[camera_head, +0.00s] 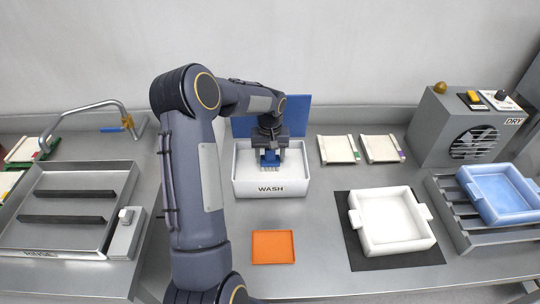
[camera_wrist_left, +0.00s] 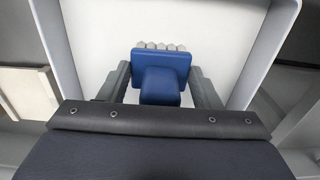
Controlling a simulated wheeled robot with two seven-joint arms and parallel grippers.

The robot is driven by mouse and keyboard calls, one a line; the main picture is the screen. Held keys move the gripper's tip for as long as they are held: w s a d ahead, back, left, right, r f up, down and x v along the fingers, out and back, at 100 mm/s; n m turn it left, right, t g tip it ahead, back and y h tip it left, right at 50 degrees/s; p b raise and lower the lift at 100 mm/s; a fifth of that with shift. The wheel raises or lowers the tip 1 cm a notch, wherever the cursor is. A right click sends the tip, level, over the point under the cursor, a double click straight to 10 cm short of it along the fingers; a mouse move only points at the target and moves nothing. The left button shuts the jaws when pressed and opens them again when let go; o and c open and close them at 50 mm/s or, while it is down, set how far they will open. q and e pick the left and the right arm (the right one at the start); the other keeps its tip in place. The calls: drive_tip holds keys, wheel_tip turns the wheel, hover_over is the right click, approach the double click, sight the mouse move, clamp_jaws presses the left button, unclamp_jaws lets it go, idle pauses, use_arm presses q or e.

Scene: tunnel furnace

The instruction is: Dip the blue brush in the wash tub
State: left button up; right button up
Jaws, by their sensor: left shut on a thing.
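The wash tub (camera_head: 270,188) is a white box marked WASH in the middle of the bench; its white inside and rim (camera_wrist_left: 225,30) fill most of the left wrist view. My left gripper (camera_head: 269,150) points down over the tub. It is shut on the blue brush (camera_head: 270,160), whose handle and head (camera_wrist_left: 161,70) show between the fingers in the left wrist view. The brush's pale bristles (camera_wrist_left: 160,46) are at or inside the tub opening; I cannot tell whether they touch the bottom. My right gripper is not in view.
An orange tray (camera_head: 273,247) lies in front of the tub. A white tray (camera_head: 391,222) on a black mat (camera_head: 350,240), a blue tray (camera_head: 501,193) on a slatted rack and a DRY blower (camera_head: 460,130) are right. A metal rinse basin (camera_head: 60,235) is left.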

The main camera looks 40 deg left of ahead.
use_arm(q)
drive_tip(key=shift+r+p, duration=2.15)
drive_tip(key=shift+r, duration=1.35)
